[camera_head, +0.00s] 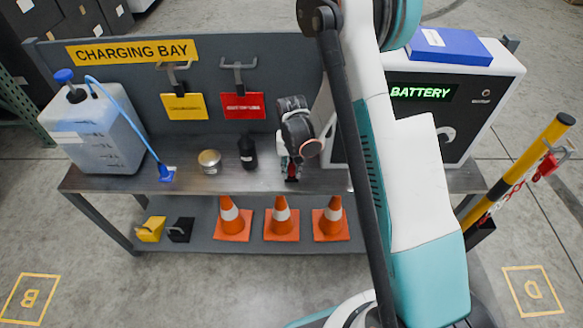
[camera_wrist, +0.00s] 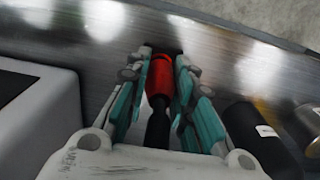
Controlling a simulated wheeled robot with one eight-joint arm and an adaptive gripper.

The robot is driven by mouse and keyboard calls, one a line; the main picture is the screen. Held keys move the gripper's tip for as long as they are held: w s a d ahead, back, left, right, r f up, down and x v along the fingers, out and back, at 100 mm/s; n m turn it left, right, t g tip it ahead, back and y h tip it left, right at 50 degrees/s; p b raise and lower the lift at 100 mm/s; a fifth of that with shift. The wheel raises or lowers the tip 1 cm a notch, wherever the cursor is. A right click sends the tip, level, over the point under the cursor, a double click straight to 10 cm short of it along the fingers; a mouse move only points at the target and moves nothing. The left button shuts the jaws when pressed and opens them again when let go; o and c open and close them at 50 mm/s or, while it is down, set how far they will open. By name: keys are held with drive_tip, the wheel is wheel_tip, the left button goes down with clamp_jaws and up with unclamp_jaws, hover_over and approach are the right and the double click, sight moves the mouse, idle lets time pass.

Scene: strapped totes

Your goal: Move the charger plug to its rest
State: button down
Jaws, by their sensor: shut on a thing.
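My gripper (camera_head: 290,170) is low over the grey bench top, left of the white battery cabinet. In the wrist view its fingers (camera_wrist: 163,62) are shut on a red and black thing (camera_wrist: 161,80), which may be the charger plug. The red part lies between the fingertips and the black part runs back toward the palm. I cannot tell whether it touches the bench. I cannot make out a rest for it with certainty; my arm hides part of the battery cabinet (camera_head: 482,75) front.
A black cylinder (camera_head: 247,152) stands close left of my gripper, with a tin (camera_head: 209,161) beyond it. A jug (camera_head: 98,135) with a blue hose stands at the far left. Orange cones (camera_head: 282,218) stand on the lower shelf. A yellow post (camera_head: 520,170) is at right.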

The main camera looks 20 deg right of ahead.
drive_tip(key=shift+f, duration=0.65)
drive_tip(key=c, duration=1.3)
unclamp_jaws()
drive_tip(key=shift+r, duration=0.15)
wheel_tip(320, 180, up, 12)
drive_tip(key=shift+f, duration=0.1)
